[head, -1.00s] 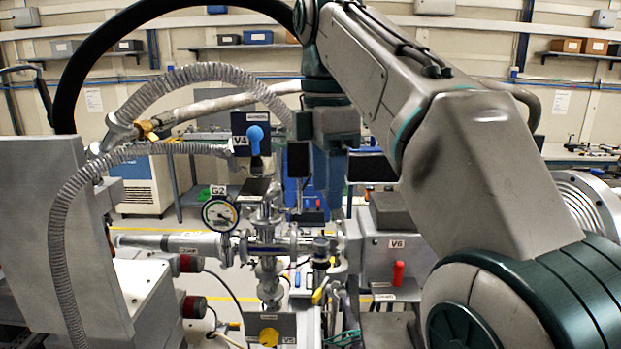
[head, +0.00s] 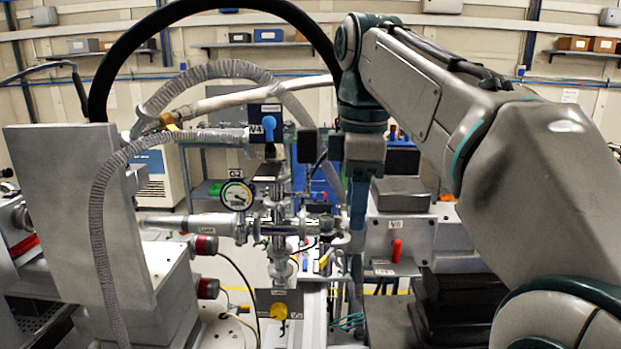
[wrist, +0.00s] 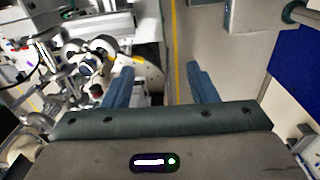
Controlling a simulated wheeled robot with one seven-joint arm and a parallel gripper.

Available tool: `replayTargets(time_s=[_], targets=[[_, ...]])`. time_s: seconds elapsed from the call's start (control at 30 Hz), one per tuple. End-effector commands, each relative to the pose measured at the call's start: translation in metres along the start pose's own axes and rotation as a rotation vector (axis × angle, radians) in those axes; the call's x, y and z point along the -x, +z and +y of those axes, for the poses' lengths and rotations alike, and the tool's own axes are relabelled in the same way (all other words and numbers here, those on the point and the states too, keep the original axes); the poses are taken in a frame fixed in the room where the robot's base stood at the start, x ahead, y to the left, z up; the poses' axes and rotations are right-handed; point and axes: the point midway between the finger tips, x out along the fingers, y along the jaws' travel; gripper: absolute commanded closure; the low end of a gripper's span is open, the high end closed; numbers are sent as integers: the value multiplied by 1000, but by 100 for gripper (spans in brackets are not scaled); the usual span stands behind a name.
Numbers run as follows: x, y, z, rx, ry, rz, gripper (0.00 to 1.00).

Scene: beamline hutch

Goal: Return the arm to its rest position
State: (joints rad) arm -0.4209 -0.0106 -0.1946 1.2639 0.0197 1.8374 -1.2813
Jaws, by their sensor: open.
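My arm reaches in from the right of the head view, bent at a high elbow, with its wrist hanging down. My gripper (head: 358,205) points downward near the middle, just right of the metal pipework in the picture. In the wrist view my gripper (wrist: 160,86) shows two blue fingers spread wide apart with nothing between them. Floor with a yellow line shows beyond the fingers. The exact gap between my gripper and the pipework cannot be told.
The pipework carries a round gauge (head: 237,195) and a blue-handled valve (head: 271,132). A grey box with a red handle (head: 397,250) stands right of my gripper. A large metal block (head: 75,200) and a ribbed hose (head: 100,220) are at left.

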Motion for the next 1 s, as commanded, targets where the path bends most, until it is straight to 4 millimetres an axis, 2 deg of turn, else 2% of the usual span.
replayTargets(time_s=[0.17, 0.27, 0.47, 0.8, 0.9, 1.0], targets=[[-26, 18, -8, -183, 26, 19, 47], [-49, 30, -16, -332, 50, 35, 47], [-107, 56, -43, -686, 109, 77, 47], [-216, 91, -104, -1257, 208, 161, 47], [-240, 97, -118, -1375, 228, 182, 47], [-255, 100, -127, -1449, 242, 198, 47]])
